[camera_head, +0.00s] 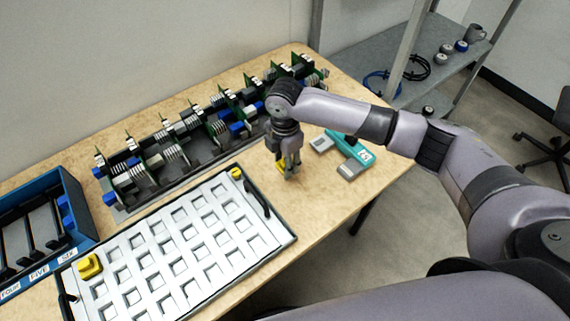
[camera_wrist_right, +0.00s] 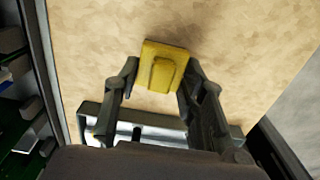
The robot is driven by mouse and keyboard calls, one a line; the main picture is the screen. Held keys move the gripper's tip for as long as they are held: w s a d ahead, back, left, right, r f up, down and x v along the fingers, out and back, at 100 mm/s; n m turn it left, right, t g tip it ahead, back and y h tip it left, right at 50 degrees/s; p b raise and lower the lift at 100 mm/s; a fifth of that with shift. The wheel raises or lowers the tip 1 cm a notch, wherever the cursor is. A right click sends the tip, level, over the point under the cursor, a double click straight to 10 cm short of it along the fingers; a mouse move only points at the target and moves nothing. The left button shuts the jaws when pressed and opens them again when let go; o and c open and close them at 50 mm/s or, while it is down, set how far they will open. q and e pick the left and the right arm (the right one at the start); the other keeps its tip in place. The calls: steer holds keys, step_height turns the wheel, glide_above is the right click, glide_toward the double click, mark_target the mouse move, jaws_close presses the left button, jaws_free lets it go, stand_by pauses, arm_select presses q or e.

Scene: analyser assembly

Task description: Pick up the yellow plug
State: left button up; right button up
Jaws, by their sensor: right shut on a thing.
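The yellow plug (camera_wrist_right: 162,68) is a small block with a raised middle, between the fingertips of my right gripper (camera_wrist_right: 158,85) in the right wrist view. The gripper is shut on it. In the head view my right gripper (camera_head: 289,170) points down over the wooden table, and part of the plug (camera_head: 281,165) shows beside its fingers. I cannot tell whether the plug touches the table. My left gripper is not in view.
A white tray (camera_head: 122,262) with square pockets lies in front, with yellow pieces at two corners. A row of green circuit boards (camera_head: 155,160) stands behind. A teal and grey device (camera_head: 350,148) lies right of the gripper. A blue rack (camera_head: 75,205) stands at left.

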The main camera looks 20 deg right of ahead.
step_height(320, 180, up, 18)
steer(key=b, duration=0.1)
steer(key=shift+r, duration=0.25)
steer(key=shift+p, duration=0.7)
